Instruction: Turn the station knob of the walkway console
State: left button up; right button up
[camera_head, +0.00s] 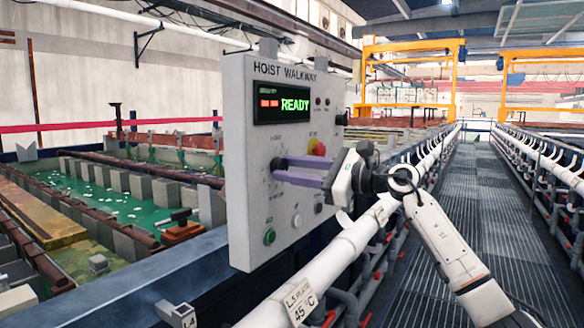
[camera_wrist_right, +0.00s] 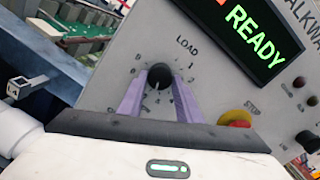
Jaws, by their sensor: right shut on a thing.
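The walkway console (camera_head: 251,120) is a light grey panel facing right, marked "HOIST WALKWAY". Its screen (camera_head: 281,106) reads "READY" in green, with red characters on the left. My right gripper (camera_head: 277,168) reaches in from the right with two purple fingers at the panel. In the right wrist view, the fingers (camera_wrist_right: 160,85) are closed on both sides of a round black knob (camera_wrist_right: 160,75). "LOAD" and small numbers are printed around the knob. The knob's exact pointer direction is too small to tell. My left gripper is out of view.
A red and yellow stop button (camera_head: 316,148) sits right of the knob, and a green button (camera_head: 269,237) below it. A white pipe (camera_head: 325,262) runs below the console. A grated walkway (camera_head: 490,220) lies clear to the right; tanks (camera_head: 100,195) lie left.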

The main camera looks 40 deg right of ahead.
jog(key=m+p, duration=0.1)
jog(key=m, duration=0.2)
jog(key=shift+m+p, duration=0.3)
jog(key=shift+m, duration=0.1)
jog(key=m+p, duration=0.1)
jog(key=m, duration=0.1)
jog(key=shift+a+m+t+p, duration=0.1)
jog(key=shift+m+t+p, duration=0.2)
jog(key=shift+m+p, duration=0.1)
jog(key=m+p, duration=0.2)
jog(key=shift+s+m, duration=0.1)
jog(key=shift+m, duration=0.3)
jog(key=m+p, duration=0.4)
jog(key=m, duration=0.1)
jog(key=shift+a+t+h, duration=0.15)
jog(key=shift+t+h, duration=0.15)
jog(key=shift+h, duration=0.1)
jog(key=shift+m, duration=0.5)
jog(key=m, duration=0.3)
jog(key=shift+p, duration=0.35)
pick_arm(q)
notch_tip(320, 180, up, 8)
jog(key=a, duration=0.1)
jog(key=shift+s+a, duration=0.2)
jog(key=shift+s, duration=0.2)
pick_arm(e)
jog(key=shift+s+a+m+h, duration=0.1)
jog(key=shift+m+h, duration=0.4)
jog(key=shift+m, duration=1.8)
